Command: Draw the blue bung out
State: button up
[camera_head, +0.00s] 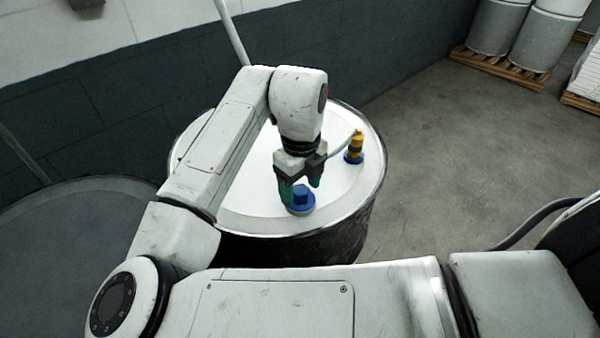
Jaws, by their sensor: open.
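The blue bung (301,201) sits on the white top of a drum (250,213), near its front edge. It has a wide round base and a narrower raised part. My gripper (301,184) points down just above the bung, its fingers open. The left finger partly overlaps the bung's left side in this view. I cannot tell whether either finger touches it.
A yellow fitting (355,146) on a blue base stands on the drum's right side, with a pale hose leading from it. A dark round lid (75,235) lies to the left. A dark wall is behind.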

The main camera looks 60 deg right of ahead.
aim_at(301, 189)
jog(key=shift+f, duration=0.1)
jog(key=shift+c, duration=0.5)
jog(key=c, duration=1)
jog(key=shift+r+p, duration=0.4)
jog(key=shift+r, duration=0.15)
jog(key=shift+r+p, duration=1.35)
jog(key=shift+r, duration=0.55)
jog(key=shift+r+p, duration=0.9)
jog(key=shift+r, duration=3.5)
